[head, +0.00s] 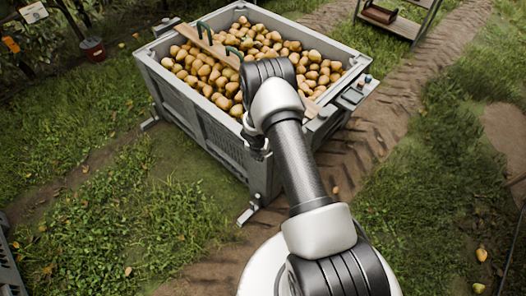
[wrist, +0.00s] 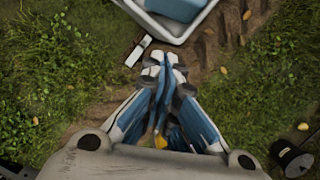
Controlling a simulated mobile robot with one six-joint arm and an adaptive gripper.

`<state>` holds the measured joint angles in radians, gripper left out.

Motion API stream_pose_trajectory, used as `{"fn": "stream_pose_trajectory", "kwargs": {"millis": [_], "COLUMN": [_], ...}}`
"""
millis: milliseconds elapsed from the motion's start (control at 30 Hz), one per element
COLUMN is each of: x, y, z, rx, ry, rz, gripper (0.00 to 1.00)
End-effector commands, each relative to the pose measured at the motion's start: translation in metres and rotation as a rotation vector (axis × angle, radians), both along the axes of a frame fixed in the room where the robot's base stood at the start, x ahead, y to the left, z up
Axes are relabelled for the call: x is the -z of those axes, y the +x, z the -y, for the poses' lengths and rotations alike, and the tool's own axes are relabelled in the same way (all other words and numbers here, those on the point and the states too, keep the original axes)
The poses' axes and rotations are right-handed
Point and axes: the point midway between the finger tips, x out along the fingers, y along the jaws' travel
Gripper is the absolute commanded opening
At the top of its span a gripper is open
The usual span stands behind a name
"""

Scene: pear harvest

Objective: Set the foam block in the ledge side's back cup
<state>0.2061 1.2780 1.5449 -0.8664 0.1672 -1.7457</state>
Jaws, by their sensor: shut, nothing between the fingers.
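My gripper (wrist: 164,62) is shut and empty in the wrist view, with its blue-sided fingers together. A blue block-like thing (wrist: 178,7) sits in a white-rimmed tray (wrist: 160,32) at the top edge of that view, beyond the fingertips and partly cut off. I cannot tell whether it is the foam block. In the head view a small grey ledge (head: 351,97) juts from the right side of the pear bin, with small items on it. I cannot make out its cups.
The large grey bin (head: 200,124) is full of pears (head: 207,72), with a wooden plank (head: 210,42) across it. A small dark and white piece (wrist: 138,50) lies left of my fingertips. Grass and a dirt track surround the bin. A rack (head: 400,22) stands at the back right.

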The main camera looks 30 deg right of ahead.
Motion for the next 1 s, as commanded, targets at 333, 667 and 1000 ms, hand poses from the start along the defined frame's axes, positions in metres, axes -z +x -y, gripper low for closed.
{"fn": "stream_pose_trajectory", "kwargs": {"millis": [333, 667, 1000], "x": [0.009, 0.009, 0.008], "y": [0.024, 0.031, 0.031], "z": [0.023, 0.029, 0.03], "rx": [0.003, 0.002, 0.002], "ry": [-0.002, 0.0, 0.0], "rz": [0.003, 0.0, 0.001], "gripper": [0.0, 0.0, 0.0]}}
